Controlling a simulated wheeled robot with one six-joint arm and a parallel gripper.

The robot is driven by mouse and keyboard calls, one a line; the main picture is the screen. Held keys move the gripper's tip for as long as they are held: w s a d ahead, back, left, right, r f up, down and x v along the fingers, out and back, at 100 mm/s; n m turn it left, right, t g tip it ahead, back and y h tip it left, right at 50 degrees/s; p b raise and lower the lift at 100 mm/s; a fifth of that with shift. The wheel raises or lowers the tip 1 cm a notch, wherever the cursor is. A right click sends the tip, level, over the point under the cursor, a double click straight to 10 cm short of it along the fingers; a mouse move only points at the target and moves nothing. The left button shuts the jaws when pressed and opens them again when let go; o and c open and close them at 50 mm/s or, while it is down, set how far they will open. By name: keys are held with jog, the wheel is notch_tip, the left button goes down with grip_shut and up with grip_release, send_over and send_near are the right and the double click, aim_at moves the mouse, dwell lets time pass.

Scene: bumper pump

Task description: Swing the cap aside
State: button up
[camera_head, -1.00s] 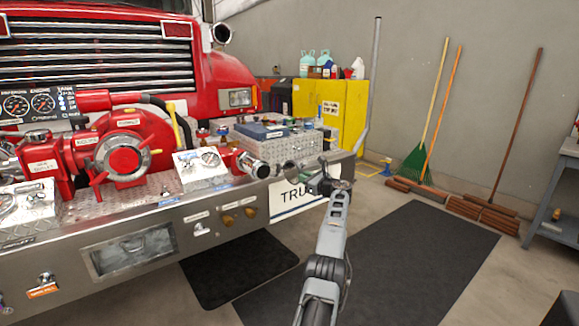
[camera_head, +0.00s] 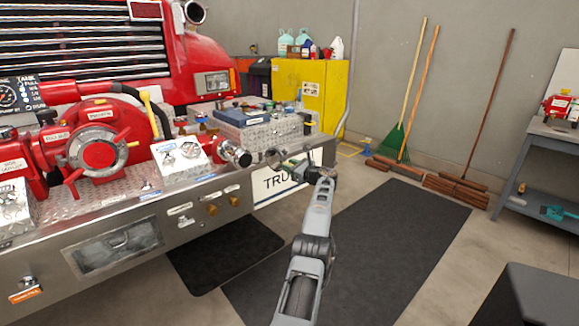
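A short red outlet with a silver, round end (camera_head: 236,153) sticks out at the right side of the pump panel on the truck's bumper. Whether the silver end is the cap itself is too small to tell. My gripper (camera_head: 284,163) is just right of it, at the end of my grey arm, over the bumper's right part. A gap shows between the gripper and the silver end. The fingers are small and blend with the metal behind, so their opening is unclear. I see nothing held in them.
The red pump (camera_head: 97,147) and silver gauge boxes stand on the bumper (camera_head: 120,215) to the left. A treadplate box (camera_head: 262,132) is behind my gripper. A yellow cabinet (camera_head: 312,90), brooms and a grey workbench (camera_head: 545,150) stand farther back. Floor mats (camera_head: 400,230) lie clear.

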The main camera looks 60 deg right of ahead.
jog(key=shift+o, duration=0.9)
jog(key=shift+w+a+r, duration=0.15)
jog(key=shift+w+a, duration=0.05)
jog(key=shift+w, duration=0.1)
jog(key=s+b, duration=0.1)
jog(key=b, duration=0.2)
jog(key=shift+s+a+f+b, duration=0.1)
jog(key=shift+s+f+b, duration=0.2)
jog(key=shift+s+b, duration=0.1)
jog(key=b+v, duration=0.2)
jog(key=v, duration=1)
jog(key=shift+r, duration=0.35)
jog(key=shift+w+a+r, duration=0.1)
